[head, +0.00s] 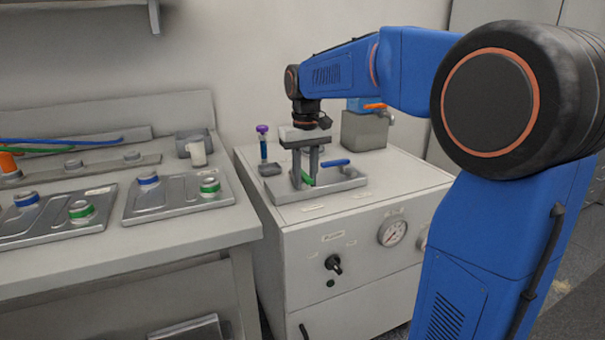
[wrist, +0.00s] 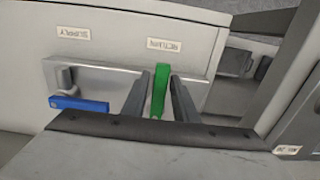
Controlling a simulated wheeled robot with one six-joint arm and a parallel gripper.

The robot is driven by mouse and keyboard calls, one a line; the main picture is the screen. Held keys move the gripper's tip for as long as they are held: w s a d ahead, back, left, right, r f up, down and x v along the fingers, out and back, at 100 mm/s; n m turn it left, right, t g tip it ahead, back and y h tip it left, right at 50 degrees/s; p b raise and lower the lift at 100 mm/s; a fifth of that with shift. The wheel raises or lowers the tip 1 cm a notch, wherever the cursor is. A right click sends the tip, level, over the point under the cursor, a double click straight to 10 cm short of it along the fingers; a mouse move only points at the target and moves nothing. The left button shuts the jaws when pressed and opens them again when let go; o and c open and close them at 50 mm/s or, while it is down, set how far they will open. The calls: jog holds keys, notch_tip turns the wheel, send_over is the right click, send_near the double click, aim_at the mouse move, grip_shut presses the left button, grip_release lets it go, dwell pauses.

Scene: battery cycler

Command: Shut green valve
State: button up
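The green valve handle (wrist: 159,92) stands between my gripper's two fingers in the wrist view. It runs roughly in line with the fingers, toward the bottom of that picture. In the head view only a small green part (head: 308,179) shows, mostly hidden by the fingers. My gripper (head: 305,178) points down over the grey valve plate (head: 285,193) on the cabinet. Its fingers are apart, one on each side of the green handle, with narrow gaps visible in the wrist view. The RETURN label (wrist: 164,45) is beside the green handle.
A blue valve handle (wrist: 78,103) lies sideways on the same plate, beside the SUPPLY label (wrist: 72,33). A purple-capped tube (head: 263,143) stands behind the plate, and a grey box (head: 364,131) stands at the back. The bench at left holds trays with blue- and green-ringed cells (head: 209,186).

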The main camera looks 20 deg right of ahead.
jog(key=shift+o, duration=0.5)
jog(key=shift+w+a+m, duration=0.1)
jog(key=shift+a+m, duration=0.25)
jog(key=shift+m, duration=0.45)
jog(key=o, duration=0.6)
jog(key=m, duration=0.1)
jog(key=a+m, duration=0.1)
jog(key=m, duration=0.1)
jog(key=shift+w+a+m, duration=0.2)
jog(key=shift+a+m, duration=0.4)
jog(key=shift+m, duration=0.3)
jog(key=c, duration=0.3)
jog(key=shift+w, duration=0.1)
